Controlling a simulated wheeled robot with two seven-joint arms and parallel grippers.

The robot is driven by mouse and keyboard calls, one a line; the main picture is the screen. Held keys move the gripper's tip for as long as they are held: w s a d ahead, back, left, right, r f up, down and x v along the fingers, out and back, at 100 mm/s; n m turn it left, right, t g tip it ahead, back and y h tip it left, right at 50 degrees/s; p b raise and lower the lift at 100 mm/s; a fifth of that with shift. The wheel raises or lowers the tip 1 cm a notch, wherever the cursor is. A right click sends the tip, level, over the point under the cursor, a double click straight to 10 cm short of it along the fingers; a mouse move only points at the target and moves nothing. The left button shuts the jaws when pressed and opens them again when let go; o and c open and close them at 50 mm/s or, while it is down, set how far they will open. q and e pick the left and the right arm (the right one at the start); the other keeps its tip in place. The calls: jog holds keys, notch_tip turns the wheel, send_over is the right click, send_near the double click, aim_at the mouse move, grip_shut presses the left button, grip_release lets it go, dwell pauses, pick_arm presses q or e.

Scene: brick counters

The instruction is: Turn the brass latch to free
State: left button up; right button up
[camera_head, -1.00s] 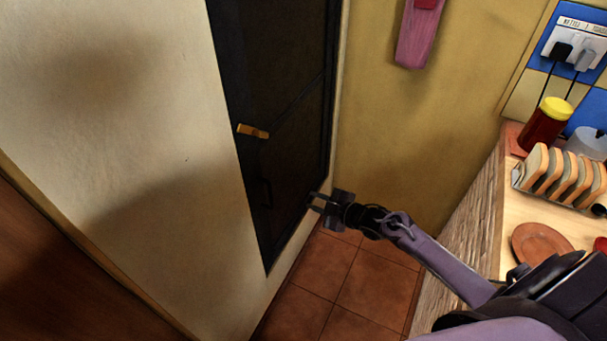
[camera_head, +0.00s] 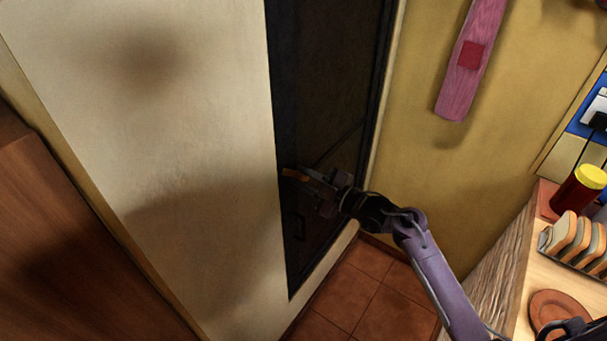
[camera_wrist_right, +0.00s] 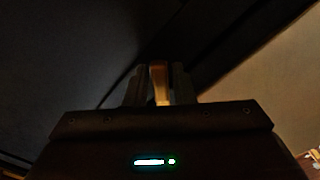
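The brass latch (camera_head: 296,174) sits on the left edge of a dark door panel (camera_head: 335,80). It lies roughly level, tilted slightly down to the right. My right gripper (camera_head: 312,184) is at the latch, in front of the panel. In the right wrist view the latch (camera_wrist_right: 160,82) stands between the two dark fingers (camera_wrist_right: 160,88), which look open around it with little room at each side. Whether a finger touches it is too dark to tell.
A dark handle (camera_head: 298,226) is on the panel below the latch. A pale wall (camera_head: 180,120) lies left, a yellow wall (camera_head: 430,160) right. A counter at right holds a toast rack (camera_head: 572,240), a yellow-lidded jar (camera_head: 578,190) and a terracotta plate (camera_head: 558,308).

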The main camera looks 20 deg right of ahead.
jog(key=shift+w+a, duration=0.1)
jog(key=shift+w, duration=0.1)
jog(key=shift+c, duration=0.3)
grip_shut()
jog(key=shift+m, duration=0.4)
jog(key=m+p, duration=0.2)
jog(key=m, duration=0.2)
jog(key=shift+m, duration=0.3)
jog(key=shift+m+p, duration=0.9)
jog(key=shift+m, duration=0.9)
